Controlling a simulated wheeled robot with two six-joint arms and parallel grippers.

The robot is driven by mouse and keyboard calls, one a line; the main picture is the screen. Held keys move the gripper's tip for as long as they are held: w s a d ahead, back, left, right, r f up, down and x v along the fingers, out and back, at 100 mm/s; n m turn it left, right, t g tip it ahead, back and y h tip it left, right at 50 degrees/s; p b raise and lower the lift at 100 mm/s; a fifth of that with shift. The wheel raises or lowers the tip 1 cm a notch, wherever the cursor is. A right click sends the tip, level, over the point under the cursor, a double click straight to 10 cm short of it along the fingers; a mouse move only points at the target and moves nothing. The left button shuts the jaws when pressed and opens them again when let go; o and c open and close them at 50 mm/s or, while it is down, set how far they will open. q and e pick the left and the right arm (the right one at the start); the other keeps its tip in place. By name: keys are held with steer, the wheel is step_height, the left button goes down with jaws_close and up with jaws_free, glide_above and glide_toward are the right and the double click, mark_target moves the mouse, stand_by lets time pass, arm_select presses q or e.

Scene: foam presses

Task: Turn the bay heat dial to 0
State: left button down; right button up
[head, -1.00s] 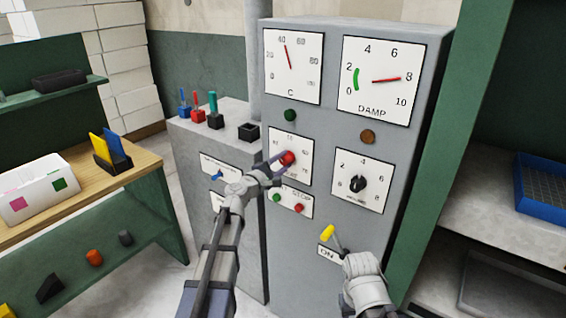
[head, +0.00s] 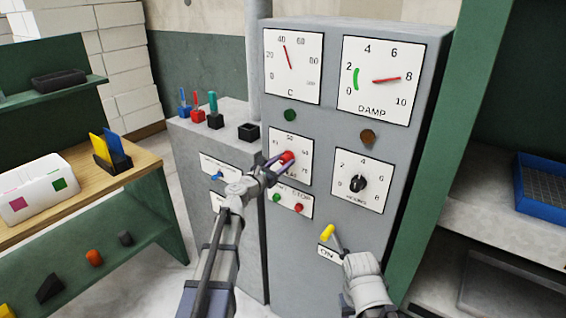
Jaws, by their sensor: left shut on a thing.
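The heat dial is a red knob (head: 287,158) on a white numbered plate (head: 303,149) in the middle of the grey cabinet. Part of the plate's left and lower scale is hidden by my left gripper, and its small numbers are hard to read. My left gripper (head: 278,163) reaches in from the lower left and is shut on the red knob. The knob's exact setting cannot be read. My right gripper (head: 350,258) is low in front of the cabinet, by the ON label, away from the dial. Its fingers are not clear.
A yellow-tipped lever (head: 328,232) stands close to my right gripper. A black-knob dial (head: 358,183) is to the right, with green and red buttons (head: 298,208) below the heat dial. The C gauge (head: 292,66) and DAMP gauge (head: 380,80) are above.

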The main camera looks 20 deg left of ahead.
arm_select(q)
steer(key=shift+n, duration=2.1)
steer(key=shift+c, duration=2.2)
jaws_free()
steer(key=shift+s, duration=0.15)
steer(key=v, duration=0.7)
steer(key=shift+s, duration=0.25)
steer(key=shift+a, duration=0.1)
